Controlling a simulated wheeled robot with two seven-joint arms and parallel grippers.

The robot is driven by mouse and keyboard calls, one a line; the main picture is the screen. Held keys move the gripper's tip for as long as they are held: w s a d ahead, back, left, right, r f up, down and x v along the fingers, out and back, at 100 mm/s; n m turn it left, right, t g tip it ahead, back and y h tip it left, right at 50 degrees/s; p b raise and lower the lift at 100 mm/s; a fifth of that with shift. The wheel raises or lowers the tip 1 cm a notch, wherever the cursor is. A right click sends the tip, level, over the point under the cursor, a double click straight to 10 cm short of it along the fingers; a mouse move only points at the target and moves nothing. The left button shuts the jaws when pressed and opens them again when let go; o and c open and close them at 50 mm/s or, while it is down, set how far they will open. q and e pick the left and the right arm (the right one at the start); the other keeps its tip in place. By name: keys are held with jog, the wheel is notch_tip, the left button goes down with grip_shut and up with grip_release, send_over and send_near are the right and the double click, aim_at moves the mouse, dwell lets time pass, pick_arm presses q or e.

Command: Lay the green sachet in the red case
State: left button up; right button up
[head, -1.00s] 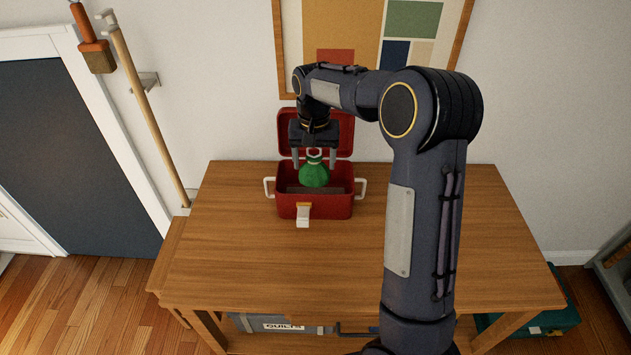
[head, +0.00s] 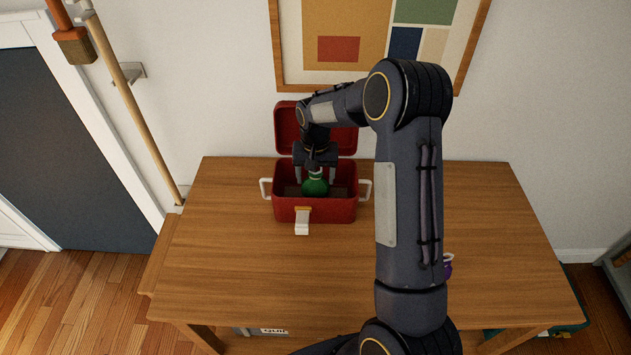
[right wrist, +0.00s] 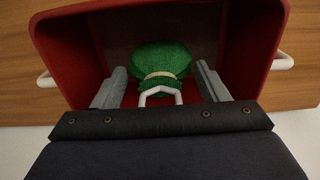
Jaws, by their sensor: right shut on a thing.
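The red case (head: 315,210) stands open on the wooden table, its lid (head: 288,128) raised at the back and its white latch hanging in front. My right gripper (head: 317,175) points down into the case and is shut on the green sachet (head: 316,188). The sachet is a round green bag with a pale tie and a white loop. In the right wrist view the sachet (right wrist: 160,60) hangs between the fingers (right wrist: 162,88), inside the case walls (right wrist: 255,45). I cannot tell whether it touches the case floor. My left gripper is out of view.
The wooden table (head: 240,250) is mostly clear. A small purple object (head: 447,267) is partly hidden behind my right arm. White handles (head: 265,189) stick out from the case's sides. The wall with a framed picture (head: 380,45) stands behind the table.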

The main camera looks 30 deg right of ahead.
aim_at(316, 178)
notch_tip(316, 178, down, 3)
jog(key=shift+r, duration=0.1)
jog(key=shift+f, duration=0.25)
jog(key=o, duration=1)
jog(key=shift+r, duration=0.1)
jog(key=shift+c, duration=0.2)
